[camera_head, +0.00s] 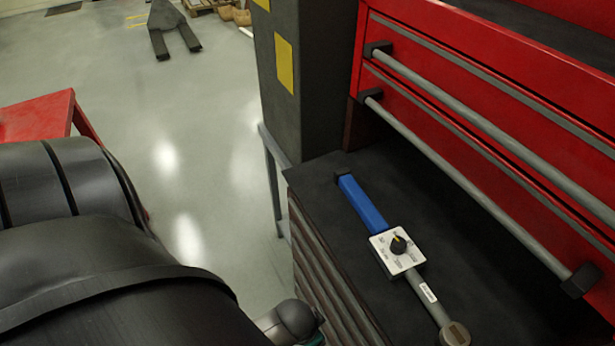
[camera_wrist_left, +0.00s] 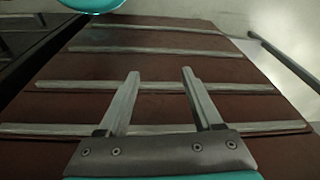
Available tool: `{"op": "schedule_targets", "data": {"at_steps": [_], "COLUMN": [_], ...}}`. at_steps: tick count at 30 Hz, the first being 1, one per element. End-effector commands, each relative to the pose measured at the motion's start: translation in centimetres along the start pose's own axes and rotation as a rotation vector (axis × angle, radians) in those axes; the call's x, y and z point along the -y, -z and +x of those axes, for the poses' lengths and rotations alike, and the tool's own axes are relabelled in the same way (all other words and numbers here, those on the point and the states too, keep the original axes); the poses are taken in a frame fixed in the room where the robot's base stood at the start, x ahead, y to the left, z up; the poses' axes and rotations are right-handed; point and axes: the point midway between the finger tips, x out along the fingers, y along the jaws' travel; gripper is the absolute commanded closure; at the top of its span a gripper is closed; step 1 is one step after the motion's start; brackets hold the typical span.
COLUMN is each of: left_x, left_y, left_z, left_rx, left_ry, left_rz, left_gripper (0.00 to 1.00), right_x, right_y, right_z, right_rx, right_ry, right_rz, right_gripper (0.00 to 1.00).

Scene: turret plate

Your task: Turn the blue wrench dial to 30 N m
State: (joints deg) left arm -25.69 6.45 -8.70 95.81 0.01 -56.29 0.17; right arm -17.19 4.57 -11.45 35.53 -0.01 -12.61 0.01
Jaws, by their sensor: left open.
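The blue wrench (camera_head: 363,203) lies on a dark cabinet top in the head view, its blue handle toward the far left and its grey shaft toward the near right. Its dial (camera_head: 398,244) is a black knob with a yellow mark on a white square plate (camera_head: 387,262). The marks around the knob are too small to read. My left gripper (camera_wrist_left: 161,76) is open and empty in the left wrist view, in front of the brown drawer fronts. Its fingers do not show clearly in the head view, and it is apart from the dial. My right gripper is not in view.
The dark cabinet top (camera_head: 330,183) has brown drawers with pale handles below it. A red tool chest (camera_head: 480,75) with long grey bars rises behind and right of the wrench. A dark pillar (camera_head: 300,110) with yellow patches stands at its far left. Open floor (camera_head: 200,130) lies left.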

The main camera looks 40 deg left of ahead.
Motion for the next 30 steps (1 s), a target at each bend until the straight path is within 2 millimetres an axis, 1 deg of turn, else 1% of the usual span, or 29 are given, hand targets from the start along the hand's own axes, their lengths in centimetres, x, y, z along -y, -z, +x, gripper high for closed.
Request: {"op": "schedule_targets", "data": {"at_steps": [1,3,6,10,15,30], "left_x": [-0.1,-0.1,-0.1,-0.1,-0.1,0.1], "left_y": [-0.5,-1.0,-1.6,-2.0,-2.3,-2.2], "left_z": [1.3,2.3,3.5,4.4,4.8,4.7], "left_rx": [0.005,0.007,0.009,0.011,0.013,0.005], "left_ry": [0.0,0.0,0.0,-0.001,-0.001,0.002], "left_rz": [0.001,0.001,0.002,0.003,0.003,0.001], "left_gripper": [0.33,0.33,0.33,0.33,0.33,0.33], "right_x": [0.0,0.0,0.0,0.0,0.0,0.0], "right_y": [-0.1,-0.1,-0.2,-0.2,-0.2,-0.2], "right_z": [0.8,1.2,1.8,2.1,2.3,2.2], "right_rx": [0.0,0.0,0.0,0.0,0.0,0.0], "right_ry": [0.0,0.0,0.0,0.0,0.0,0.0], "right_rz": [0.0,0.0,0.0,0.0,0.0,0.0], "right_gripper": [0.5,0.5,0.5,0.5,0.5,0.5]}}
